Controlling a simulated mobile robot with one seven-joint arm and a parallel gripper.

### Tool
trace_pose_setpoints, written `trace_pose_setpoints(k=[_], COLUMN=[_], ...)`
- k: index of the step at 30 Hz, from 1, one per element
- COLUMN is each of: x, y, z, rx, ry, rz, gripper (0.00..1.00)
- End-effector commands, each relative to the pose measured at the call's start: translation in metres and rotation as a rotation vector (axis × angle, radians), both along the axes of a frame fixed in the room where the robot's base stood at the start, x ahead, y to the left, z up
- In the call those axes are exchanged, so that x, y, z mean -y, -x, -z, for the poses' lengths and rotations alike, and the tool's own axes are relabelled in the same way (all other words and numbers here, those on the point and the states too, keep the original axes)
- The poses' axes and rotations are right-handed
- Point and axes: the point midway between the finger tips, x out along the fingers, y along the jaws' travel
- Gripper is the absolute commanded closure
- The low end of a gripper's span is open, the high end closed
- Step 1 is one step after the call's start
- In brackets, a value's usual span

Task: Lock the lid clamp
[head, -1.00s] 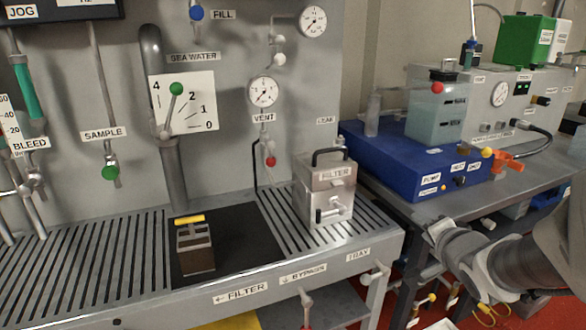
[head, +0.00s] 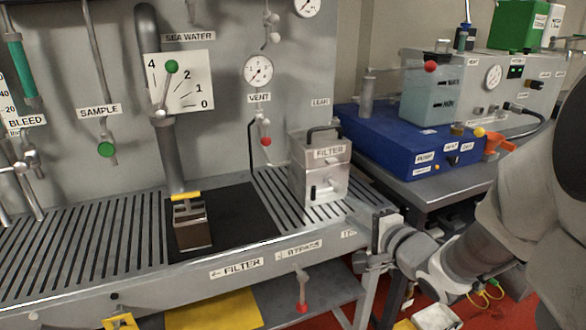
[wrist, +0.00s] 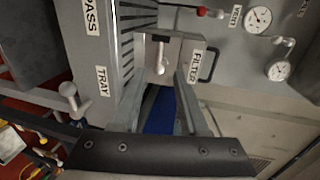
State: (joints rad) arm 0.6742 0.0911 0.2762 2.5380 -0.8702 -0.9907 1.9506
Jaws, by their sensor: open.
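The metal filter box (head: 321,168) stands on the right end of the slotted tray, with a FILTER label and a black handle on its lid. The clamp (head: 315,191) is the small fitting with a light tip on the box's front face. In the wrist view the filter box (wrist: 191,47) appears turned sideways, and the clamp (wrist: 160,66) shows beyond my fingertips. My gripper (wrist: 161,78) is open and empty, with the clamp roughly in line with its gap. In the head view my gripper (head: 378,228) is right of and below the box, apart from it. Whether the clamp is latched is unclear.
A blue unit (head: 400,150) stands on the bench to the right. Valve handles such as the red-tipped bypass (head: 302,290) stick out below the tray edge.

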Motion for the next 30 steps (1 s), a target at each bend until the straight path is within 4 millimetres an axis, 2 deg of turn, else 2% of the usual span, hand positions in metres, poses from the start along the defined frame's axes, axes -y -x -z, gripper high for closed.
trace_pose_setpoints(k=[3, 17, 19, 30], x=[-0.001, -0.008, -0.013, -0.036], y=[-0.006, -0.025, -0.038, -0.109], z=[-0.006, 0.000, 0.013, 0.026], rx=[0.000, -0.003, 0.002, 0.003], ry=[-0.006, -0.001, 0.004, 0.002], rz=[-0.004, 0.001, -0.002, 0.000], gripper=[0.56, 0.56, 0.56, 0.56])
